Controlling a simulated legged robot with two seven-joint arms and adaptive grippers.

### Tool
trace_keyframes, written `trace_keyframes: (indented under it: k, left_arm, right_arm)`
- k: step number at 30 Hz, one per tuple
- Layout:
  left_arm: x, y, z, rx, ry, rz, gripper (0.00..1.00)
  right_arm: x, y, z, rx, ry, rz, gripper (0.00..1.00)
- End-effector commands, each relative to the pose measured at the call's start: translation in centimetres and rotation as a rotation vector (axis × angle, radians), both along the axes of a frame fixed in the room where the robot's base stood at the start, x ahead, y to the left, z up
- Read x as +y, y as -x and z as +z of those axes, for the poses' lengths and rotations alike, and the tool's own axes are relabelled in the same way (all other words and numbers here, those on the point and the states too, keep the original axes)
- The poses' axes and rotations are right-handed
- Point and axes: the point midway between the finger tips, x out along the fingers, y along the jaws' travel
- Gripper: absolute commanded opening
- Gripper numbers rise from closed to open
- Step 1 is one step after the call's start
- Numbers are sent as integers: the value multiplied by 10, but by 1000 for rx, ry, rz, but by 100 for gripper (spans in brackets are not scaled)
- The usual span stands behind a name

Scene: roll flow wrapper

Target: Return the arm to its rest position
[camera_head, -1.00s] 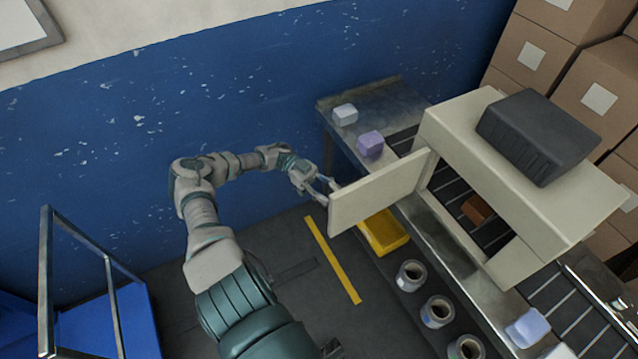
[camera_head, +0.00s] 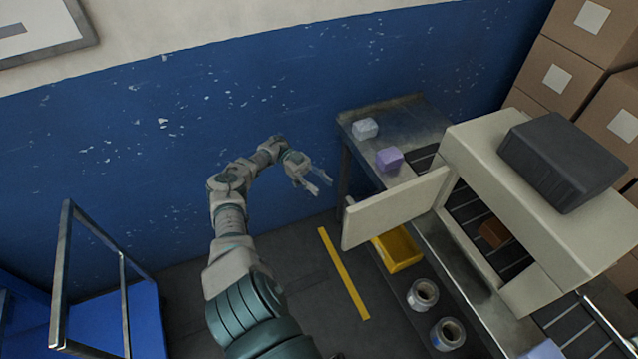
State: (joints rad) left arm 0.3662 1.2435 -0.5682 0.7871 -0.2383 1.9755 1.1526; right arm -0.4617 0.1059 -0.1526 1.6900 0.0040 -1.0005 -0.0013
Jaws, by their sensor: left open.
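My left arm comes in from the bottom and bends to the right, in front of the blue wall. My left gripper (camera_head: 320,185) is open and empty, its fingers pointing down and right. It hangs in free air a little left of the open door panel (camera_head: 396,208) of the wrapper machine (camera_head: 530,200), apart from it. My right gripper does not show.
A purple block (camera_head: 389,159) and a white block (camera_head: 365,128) sit on the metal table (camera_head: 405,112). A brown block (camera_head: 494,232) lies inside the machine. A yellow bin (camera_head: 399,248) and tape rolls (camera_head: 423,294) are below. A blue cart (camera_head: 130,315) stands left.

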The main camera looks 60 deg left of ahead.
Motion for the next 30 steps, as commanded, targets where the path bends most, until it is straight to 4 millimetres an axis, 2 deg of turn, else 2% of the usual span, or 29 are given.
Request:
trace_keyframes:
  k: [11, 14, 17, 20, 21, 23, 24, 26, 27, 30]
  left_arm:
    - [-1, -1, -1, -1, 1, 2, 44]
    - [-10, -10, -13, -13, 6, 33, 44]
    - [-34, -36, -47, -46, 15, 130, 44]
    - [-73, -71, -102, -81, 10, 308, 44]
    - [-89, -84, -127, -89, -1, 394, 44]
    - [-111, -100, -164, -85, -31, 525, 44]
    - [-125, -107, -188, -73, -58, 611, 44]
    - [-144, -112, -226, -39, -112, 734, 44]
    - [-156, -111, -250, -6, -155, 812, 44]
    - [-184, -96, -312, 110, -289, 981, 44]
  right_arm:
    - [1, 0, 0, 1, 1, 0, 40]
    - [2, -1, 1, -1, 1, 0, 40]
    - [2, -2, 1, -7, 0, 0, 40]
    - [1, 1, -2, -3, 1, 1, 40]
    - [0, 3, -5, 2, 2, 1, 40]
    - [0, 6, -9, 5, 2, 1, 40]
    - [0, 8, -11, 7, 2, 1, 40]
    - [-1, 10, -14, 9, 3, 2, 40]
    - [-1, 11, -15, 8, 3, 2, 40]
    - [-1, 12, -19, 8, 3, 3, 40]
